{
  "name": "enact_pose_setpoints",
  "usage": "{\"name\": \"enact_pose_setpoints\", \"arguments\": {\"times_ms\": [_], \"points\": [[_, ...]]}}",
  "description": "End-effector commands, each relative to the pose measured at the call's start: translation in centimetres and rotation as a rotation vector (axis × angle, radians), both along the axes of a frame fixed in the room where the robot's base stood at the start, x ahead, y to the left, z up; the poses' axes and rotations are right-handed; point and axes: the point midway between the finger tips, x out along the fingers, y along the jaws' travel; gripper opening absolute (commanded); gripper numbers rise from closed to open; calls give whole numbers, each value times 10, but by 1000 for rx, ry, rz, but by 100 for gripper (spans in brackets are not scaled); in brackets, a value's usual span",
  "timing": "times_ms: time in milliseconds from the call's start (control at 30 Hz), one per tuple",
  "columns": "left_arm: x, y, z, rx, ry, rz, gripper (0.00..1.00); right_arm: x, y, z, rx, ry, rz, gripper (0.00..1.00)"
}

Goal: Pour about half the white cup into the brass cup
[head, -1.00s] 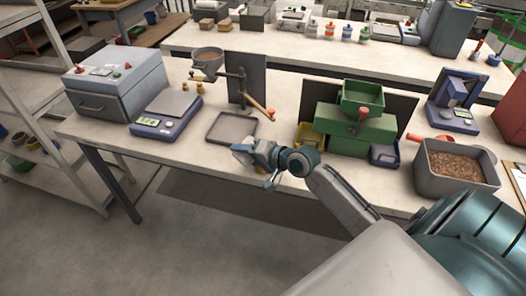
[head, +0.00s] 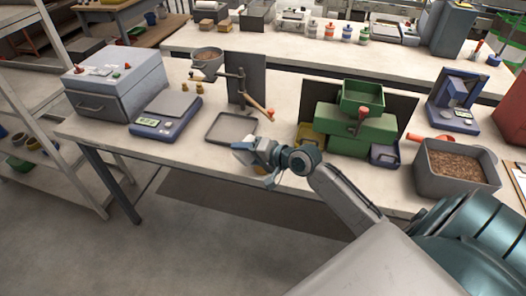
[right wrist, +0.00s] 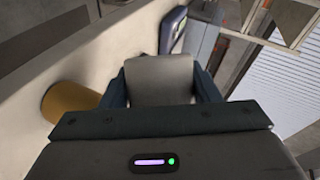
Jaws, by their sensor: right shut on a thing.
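My right gripper (head: 250,150) is at the front edge of the workbench, just in front of the shallow grey tray. In the right wrist view it is shut on a pale grey-white cup (right wrist: 160,80), which sits between the two dark jaws. The cup's mouth and contents are hidden. The wrist view looks strongly rolled, and I cannot tell the cup's exact tilt. The brass cup (right wrist: 72,102) shows in the right wrist view as a yellow-brown cylinder to the left of the jaws, apart from them. In the head view it is largely hidden by my gripper. My left gripper is out of view.
The grey tray (head: 211,134) lies behind my gripper. A blue scale (head: 159,128) stands left of it, a stand with a bowl (head: 207,62) behind. A green machine (head: 355,130) and a grey bin of brown pellets (head: 425,184) are to the right. Open floor lies in front.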

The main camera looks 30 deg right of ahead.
Motion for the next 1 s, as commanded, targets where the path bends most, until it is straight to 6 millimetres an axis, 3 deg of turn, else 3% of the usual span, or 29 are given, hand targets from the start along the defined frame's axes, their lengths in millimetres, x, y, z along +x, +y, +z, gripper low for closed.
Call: {"name": "enact_pose_setpoints", "arguments": {"times_ms": [1000], "points": [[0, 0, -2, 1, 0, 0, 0, 0, -2, 4, 68, 12, 1, 31]]}}
